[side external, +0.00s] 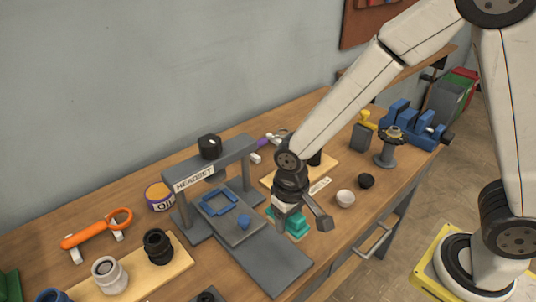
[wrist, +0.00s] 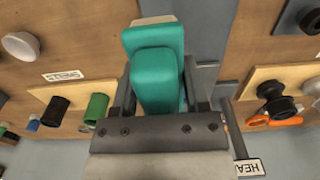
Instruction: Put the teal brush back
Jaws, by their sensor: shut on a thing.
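The teal brush (side external: 297,225) is low over the bench beside the grey base plate of the headset stand; I cannot tell whether it touches the surface. In the wrist view the teal brush (wrist: 158,80) fills the space between the two dark fingers, with a pale strip at its far end. My gripper (side external: 288,212) points down and is shut on the brush, and partly hides it in the side view. A small white label (side external: 320,186) lies on the bench behind the gripper; its writing is too small to read.
The grey headset stand (side external: 245,160) with blue parts on its plate is close on the left. A blue vise (side external: 415,125) is farther back. The bench front edge is close.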

